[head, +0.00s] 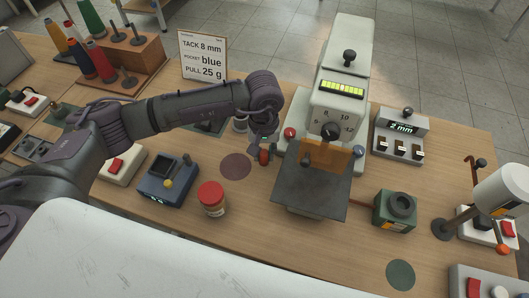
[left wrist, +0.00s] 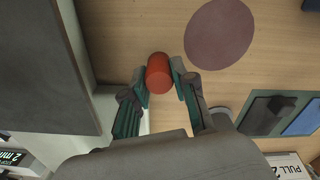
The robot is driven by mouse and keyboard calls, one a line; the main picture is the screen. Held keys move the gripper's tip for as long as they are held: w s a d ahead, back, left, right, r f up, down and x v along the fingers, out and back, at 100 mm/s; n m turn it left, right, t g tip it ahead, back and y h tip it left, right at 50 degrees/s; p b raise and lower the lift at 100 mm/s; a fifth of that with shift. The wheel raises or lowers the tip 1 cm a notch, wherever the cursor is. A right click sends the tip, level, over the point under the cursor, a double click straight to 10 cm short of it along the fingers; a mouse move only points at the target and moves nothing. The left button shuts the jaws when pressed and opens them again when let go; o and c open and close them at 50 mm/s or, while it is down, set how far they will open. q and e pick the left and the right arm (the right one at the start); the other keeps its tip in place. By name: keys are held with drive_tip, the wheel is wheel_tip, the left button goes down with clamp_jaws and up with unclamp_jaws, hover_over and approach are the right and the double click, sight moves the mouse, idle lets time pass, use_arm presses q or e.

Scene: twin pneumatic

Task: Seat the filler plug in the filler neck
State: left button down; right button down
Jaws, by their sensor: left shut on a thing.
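My left gripper (head: 264,150) is shut on a small red-orange cylinder (head: 264,157), which looks like the filler plug. In the left wrist view the cylinder (left wrist: 159,73) sits between the fingertips of the left gripper (left wrist: 160,78), above the wooden table. It is left of the white machine (head: 340,95) and beside the round purple mat (head: 235,167), not over it. I cannot pick out the filler neck with certainty. A green block with a dark round collar (head: 401,204) stands right of the machine. My right gripper is not in view.
The machine's dark plate (head: 310,190) juts toward me, close to my left gripper. A red-lidded jar (head: 212,199) and a blue box (head: 167,183) stand in front of the mat. A sign (head: 203,58) and thread spools (head: 92,20) are behind.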

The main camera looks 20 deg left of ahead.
use_arm(q)
drive_tip(key=shift+f, duration=0.65)
drive_tip(key=shift+f, duration=0.15)
drive_tip(key=c, duration=0.9)
unclamp_jaws()
